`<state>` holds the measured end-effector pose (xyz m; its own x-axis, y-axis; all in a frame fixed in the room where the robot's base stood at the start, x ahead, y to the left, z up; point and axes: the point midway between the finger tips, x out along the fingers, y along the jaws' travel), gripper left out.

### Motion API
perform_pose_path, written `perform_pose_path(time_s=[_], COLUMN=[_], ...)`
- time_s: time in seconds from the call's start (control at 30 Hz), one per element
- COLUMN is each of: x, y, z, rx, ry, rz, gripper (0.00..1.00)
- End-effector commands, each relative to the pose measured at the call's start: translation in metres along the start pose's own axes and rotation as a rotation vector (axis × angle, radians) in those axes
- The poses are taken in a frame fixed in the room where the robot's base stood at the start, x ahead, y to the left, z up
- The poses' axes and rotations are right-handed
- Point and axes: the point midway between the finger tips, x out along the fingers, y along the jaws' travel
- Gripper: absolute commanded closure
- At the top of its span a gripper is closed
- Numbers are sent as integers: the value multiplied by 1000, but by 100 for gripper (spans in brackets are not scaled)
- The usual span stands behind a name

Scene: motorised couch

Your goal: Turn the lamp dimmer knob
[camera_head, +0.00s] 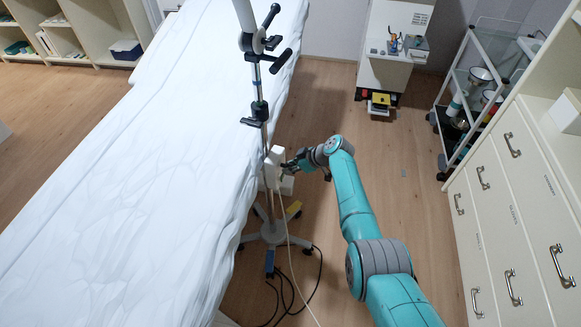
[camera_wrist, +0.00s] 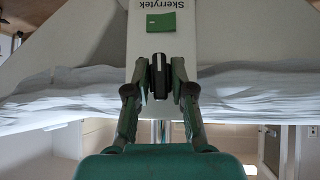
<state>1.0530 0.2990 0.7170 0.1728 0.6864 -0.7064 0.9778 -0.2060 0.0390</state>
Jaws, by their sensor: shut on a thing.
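The lamp stand (camera_head: 265,130) is an upright pole on a wheeled base, with a white box (camera_head: 273,165) low on it. In the wrist view the box (camera_wrist: 205,35) carries the upside-down word "Skerrytek" and a green patch (camera_wrist: 161,22). The dark dimmer knob (camera_wrist: 159,77) projects from the box. My gripper (camera_wrist: 160,88) has one finger on each side of the knob and is shut on it. In the head view my gripper (camera_head: 286,167) meets the right side of the box; the knob is too small to make out there.
A couch with a white sheet (camera_head: 120,150) lies close left of the stand. Cables (camera_head: 290,285) trail on the floor by the wheeled base (camera_head: 272,233). Drawers (camera_head: 510,210) and a glass trolley (camera_head: 470,95) stand at right.

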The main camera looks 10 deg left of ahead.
Motion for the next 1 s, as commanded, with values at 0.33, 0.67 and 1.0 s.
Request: perform_pose_path(time_s=[0.33, 0.67, 1.0], x=[0, 0, -4], y=[0, 0, 0], z=[1, 0, 0], rx=[30, 29, 28], ry=[-1, 0, 0], rz=[-27, -27, -27], gripper=[100, 52, 52])
